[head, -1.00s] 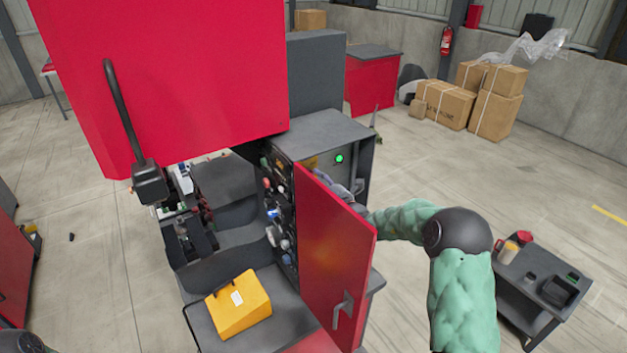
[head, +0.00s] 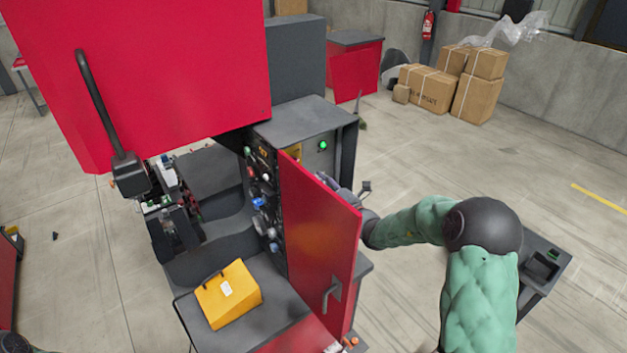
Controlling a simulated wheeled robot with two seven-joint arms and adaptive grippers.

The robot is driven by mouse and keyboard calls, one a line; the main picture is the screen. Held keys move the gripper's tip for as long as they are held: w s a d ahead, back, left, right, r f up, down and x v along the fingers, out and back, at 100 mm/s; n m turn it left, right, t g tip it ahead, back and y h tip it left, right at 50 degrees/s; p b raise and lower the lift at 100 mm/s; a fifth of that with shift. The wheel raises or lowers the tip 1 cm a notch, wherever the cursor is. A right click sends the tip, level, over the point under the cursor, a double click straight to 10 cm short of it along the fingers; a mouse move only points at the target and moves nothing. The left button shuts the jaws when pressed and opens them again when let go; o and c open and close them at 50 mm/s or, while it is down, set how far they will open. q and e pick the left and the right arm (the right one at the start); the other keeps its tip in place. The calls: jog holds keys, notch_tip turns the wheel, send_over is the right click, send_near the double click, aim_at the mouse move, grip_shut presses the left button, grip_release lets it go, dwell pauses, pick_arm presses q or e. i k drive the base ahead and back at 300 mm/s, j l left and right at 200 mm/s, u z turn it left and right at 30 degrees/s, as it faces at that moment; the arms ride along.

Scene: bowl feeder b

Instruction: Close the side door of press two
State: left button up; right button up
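The red side door (head: 318,235) of the press stands open, sticking out toward the lower right, with a grey handle (head: 331,293) low on its face. Beyond it is the dark control panel (head: 263,195) and an open grey cabinet (head: 310,122) with a green light. My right arm reaches in from the right to the far side of the door. My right gripper (head: 343,190) is beside the door's upper edge and partly hidden by it; its fingers and any contact are unclear. My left gripper is not in view.
A yellow case (head: 228,295) lies on the grey ledge below the panel. The large red press housing (head: 150,70) with a black handle fills the upper left. A dark cart (head: 543,262) stands at the right, partly behind my arm.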

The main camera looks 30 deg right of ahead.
aim_at(323, 231)
jog(key=k+l, duration=0.1)
jog(key=k, duration=0.4)
jog(key=k+l, duration=0.1)
jog(key=k, duration=0.4)
